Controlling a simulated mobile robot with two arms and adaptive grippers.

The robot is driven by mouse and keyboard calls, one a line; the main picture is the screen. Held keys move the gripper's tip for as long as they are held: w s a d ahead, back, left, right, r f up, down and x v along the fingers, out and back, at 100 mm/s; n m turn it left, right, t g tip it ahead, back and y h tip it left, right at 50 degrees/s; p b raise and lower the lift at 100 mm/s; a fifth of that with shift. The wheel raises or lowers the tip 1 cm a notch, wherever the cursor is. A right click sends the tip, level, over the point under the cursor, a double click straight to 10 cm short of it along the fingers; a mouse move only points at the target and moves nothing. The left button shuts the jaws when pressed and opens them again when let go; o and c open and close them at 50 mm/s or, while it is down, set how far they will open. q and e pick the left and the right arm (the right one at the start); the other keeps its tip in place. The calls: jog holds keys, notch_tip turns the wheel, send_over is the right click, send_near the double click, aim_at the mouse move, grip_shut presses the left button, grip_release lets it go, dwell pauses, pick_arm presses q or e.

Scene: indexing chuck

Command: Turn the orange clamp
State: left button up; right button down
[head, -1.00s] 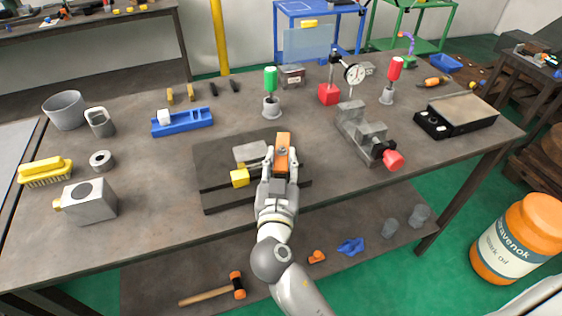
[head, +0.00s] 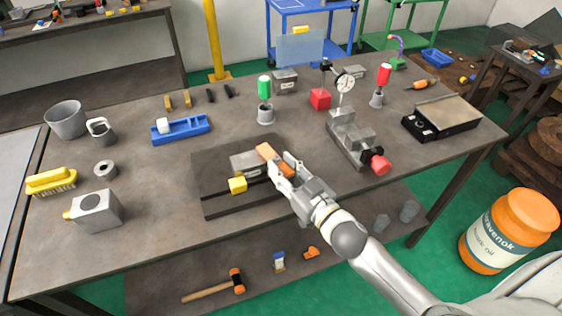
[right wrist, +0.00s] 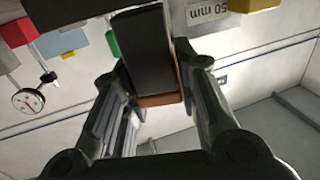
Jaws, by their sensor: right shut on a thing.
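The orange clamp (head: 268,153) lies over the grey block (head: 241,165) on the dark plate (head: 222,203), pointing up and to the left in the head view. My right gripper (head: 287,172) comes in from the lower right and is shut on the clamp's near end, partly hiding it. In the right wrist view, an orange part of the clamp (right wrist: 158,100) shows between the two fingers, with a dark bar in front of it. My left gripper is not in view.
A yellow block (head: 237,185) sits close left of my right gripper. The grey stepped vise (head: 350,140) with a red knob stands to the right. A green-handled tool (head: 264,88) stands behind.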

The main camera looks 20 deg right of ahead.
jog(key=shift+w+d+r+n+g+y+p, duration=0.15)
jog(key=shift+n+g+y+p, duration=0.2)
jog(key=shift+n+y, duration=0.35)
jog(key=shift+w+d+n+g+y+p, duration=0.15)
jog(key=shift+n+g+y+p, duration=0.3)
jog(key=shift+y, duration=0.45)
jog(key=shift+s+y, duration=0.15)
jog(key=shift+y, duration=0.15)
jog(key=c, duration=1.1)
grip_release()
jog(key=shift+s, duration=0.1)
jog(key=v, duration=1.1)
jog(key=shift+s+d, duration=0.2)
jog(key=shift+s, duration=0.15)
